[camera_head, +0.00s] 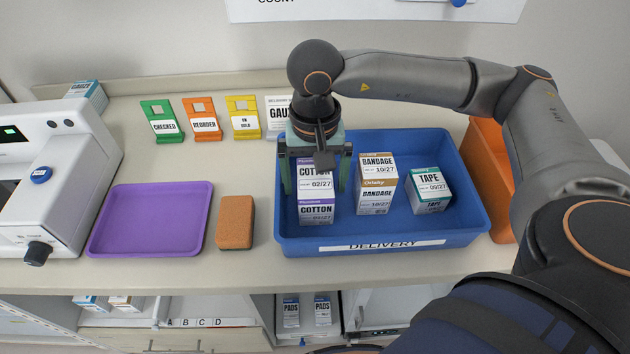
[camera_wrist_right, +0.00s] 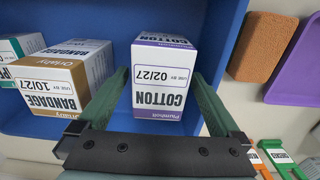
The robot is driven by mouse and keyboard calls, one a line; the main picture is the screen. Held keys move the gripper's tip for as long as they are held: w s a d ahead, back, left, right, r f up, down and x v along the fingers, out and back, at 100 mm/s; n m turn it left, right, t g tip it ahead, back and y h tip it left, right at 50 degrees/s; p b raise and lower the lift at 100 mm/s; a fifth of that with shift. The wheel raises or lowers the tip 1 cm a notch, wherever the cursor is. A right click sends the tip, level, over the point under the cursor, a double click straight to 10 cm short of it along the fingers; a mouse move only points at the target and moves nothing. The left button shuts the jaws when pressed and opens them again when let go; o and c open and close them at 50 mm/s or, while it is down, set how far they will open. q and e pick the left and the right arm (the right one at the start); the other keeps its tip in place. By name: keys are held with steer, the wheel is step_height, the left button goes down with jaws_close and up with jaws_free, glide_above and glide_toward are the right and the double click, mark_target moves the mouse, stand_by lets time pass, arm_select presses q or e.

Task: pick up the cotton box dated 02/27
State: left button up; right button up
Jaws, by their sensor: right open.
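The cotton box dated 02/27 (camera_head: 316,180) is white with a purple top and stands at the left inside the blue delivery bin (camera_head: 462,228). In the right wrist view the box (camera_wrist_right: 162,85) shows between the open fingers (camera_wrist_right: 165,88), with a gap at each side. My left gripper is not in view.
Green, orange and yellow tags (camera_head: 203,119) stand behind. An orange bin (camera_head: 489,165) is at right.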

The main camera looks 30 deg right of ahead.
steer(key=c, duration=1.3)
steer(key=shift+r, duration=0.1)
